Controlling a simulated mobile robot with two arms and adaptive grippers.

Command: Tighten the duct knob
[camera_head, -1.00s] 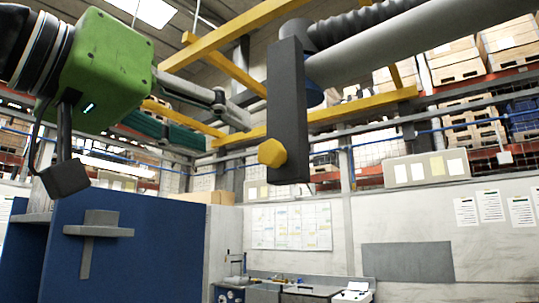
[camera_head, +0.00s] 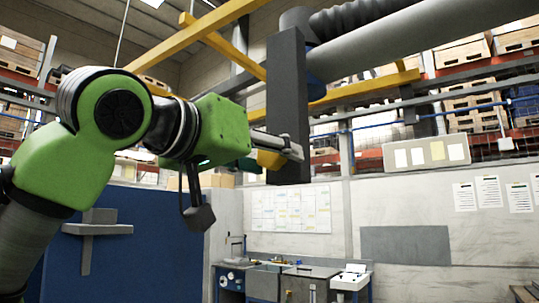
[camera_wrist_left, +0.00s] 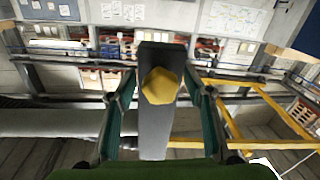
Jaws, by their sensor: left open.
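The duct knob is yellow and faceted, on the face of a dark upright plate (camera_head: 288,90) that hangs below the duct. In the head view the knob (camera_head: 268,160) is partly hidden behind my left gripper (camera_head: 280,146). In the left wrist view the knob (camera_wrist_left: 160,86) is in full sight on the plate (camera_wrist_left: 158,130). My left gripper's fingers (camera_wrist_left: 160,92) are open, one on each side of the plate and knob, with a gap to the knob on both sides. My right gripper is not in view.
A grey duct (camera_head: 400,50) runs from the plate toward the upper right. Yellow beams (camera_head: 190,40) cross overhead. A blue partition (camera_head: 140,250) stands at lower left, and a workbench (camera_head: 290,280) stands along the back wall.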

